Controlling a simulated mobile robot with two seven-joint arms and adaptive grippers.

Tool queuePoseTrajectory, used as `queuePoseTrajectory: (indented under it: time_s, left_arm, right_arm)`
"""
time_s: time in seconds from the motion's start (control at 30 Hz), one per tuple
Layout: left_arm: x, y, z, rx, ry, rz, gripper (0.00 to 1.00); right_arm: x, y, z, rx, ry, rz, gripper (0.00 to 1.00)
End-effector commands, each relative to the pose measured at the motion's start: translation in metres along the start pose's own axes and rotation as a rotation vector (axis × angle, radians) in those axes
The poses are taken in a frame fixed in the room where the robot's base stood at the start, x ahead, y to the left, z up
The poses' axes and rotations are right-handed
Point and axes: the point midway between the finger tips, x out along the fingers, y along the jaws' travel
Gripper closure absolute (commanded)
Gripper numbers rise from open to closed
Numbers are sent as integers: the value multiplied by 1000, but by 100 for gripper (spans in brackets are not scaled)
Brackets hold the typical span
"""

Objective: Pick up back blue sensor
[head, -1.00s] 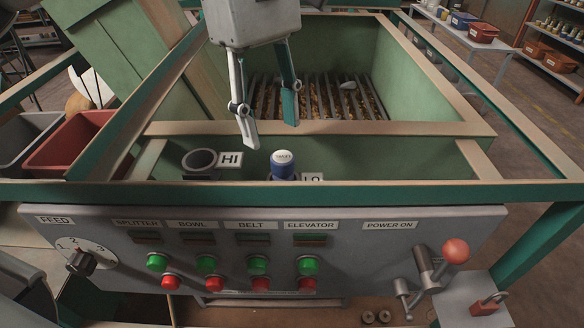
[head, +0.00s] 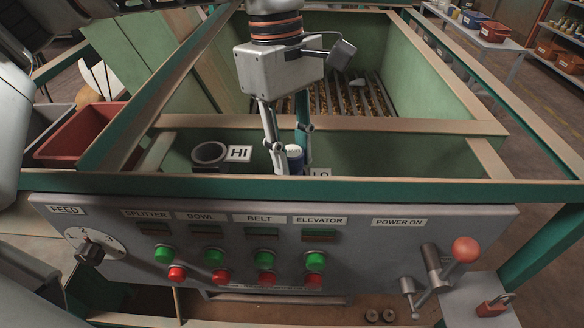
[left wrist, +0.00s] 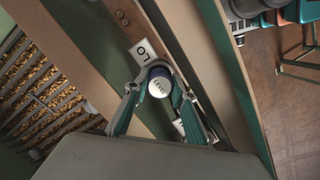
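The blue sensor with a white lettered cap (head: 293,151) stands upright by the LO label (head: 319,172) in the narrow green bay behind the control panel. It also shows in the left wrist view (left wrist: 159,83). My left gripper (head: 291,168) points down over it, with one finger on each side of the sensor. In the left wrist view the fingers (left wrist: 158,98) stand apart around it, and firm contact is not visible. The sensor's lower part is hidden by the fingers and the green front rail. My right gripper is not in view.
An empty dark ring holder (head: 209,154) sits by the HI label (head: 239,153). The green front rail (head: 400,190) and wooden crossbar (head: 400,125) border the bay closely. The control panel (head: 370,250) is in front. Red bin (head: 80,135) at left.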

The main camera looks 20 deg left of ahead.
Motion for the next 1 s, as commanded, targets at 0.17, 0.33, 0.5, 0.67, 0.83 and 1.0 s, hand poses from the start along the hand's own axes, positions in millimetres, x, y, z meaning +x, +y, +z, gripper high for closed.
queuePoseTrajectory:
  time_s: [0.17, 0.33, 0.5, 0.67, 0.83, 1.0]
  left_arm:
    - [0, 0, 0, 0, 0, 0, 99]
    - [0, 0, 0, 0, 0, 0, 99]
    - [-7, 0, 1, 0, 1, 1, 99]
    - [-25, 1, 4, 0, 2, 4, 99]
    - [-58, 1, 9, 0, 2, 5, 99]
    - [-100, 1, 16, 0, 2, 5, 99]
  right_arm:
    - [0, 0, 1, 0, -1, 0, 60]
    - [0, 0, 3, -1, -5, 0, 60]
    - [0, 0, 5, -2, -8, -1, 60]
    - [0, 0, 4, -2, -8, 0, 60]
    - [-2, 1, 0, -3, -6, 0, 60]
    - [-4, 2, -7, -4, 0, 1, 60]
